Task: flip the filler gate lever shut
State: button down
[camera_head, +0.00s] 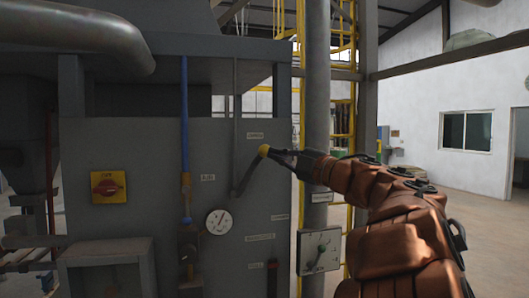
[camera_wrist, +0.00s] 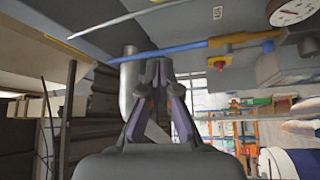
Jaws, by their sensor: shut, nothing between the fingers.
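The filler gate lever (camera_head: 246,176) is a dark grey bar on the front of the grey machine panel. It slants up and right from its lower end to a yellow knob (camera_head: 264,150). My gripper (camera_head: 277,154) reaches in from the right, with its tips right beside the knob; I cannot tell whether they touch it. In the wrist view my gripper (camera_wrist: 161,66) is shut, its fingertips together with nothing between them. I cannot make out the lever's knob in the wrist view.
Left of the lever are a blue pipe (camera_head: 185,130), a round gauge (camera_head: 219,222) and a yellow plate with a red switch (camera_head: 108,187). A dial box (camera_head: 320,250) stands below my arm. A grey column (camera_head: 317,80) and yellow ladder cage (camera_head: 342,60) rise behind.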

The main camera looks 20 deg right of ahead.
aim_at(261, 150)
jog(key=p+x, duration=0.3)
jog(key=x, duration=0.7)
jog(key=shift+w+d+f+p, duration=0.15)
jog(key=shift+d+f, duration=0.05)
jog(key=shift+d, duration=0.4)
jog(key=shift+w+d+f+p, duration=0.1)
jog(key=shift+w+d+f, duration=0.1)
jog(key=shift+d, duration=0.4)
jog(key=shift+w+d+f+p, duration=0.15)
jog(key=shift+d+f, duration=0.05)
jog(key=shift+d, duration=0.4)
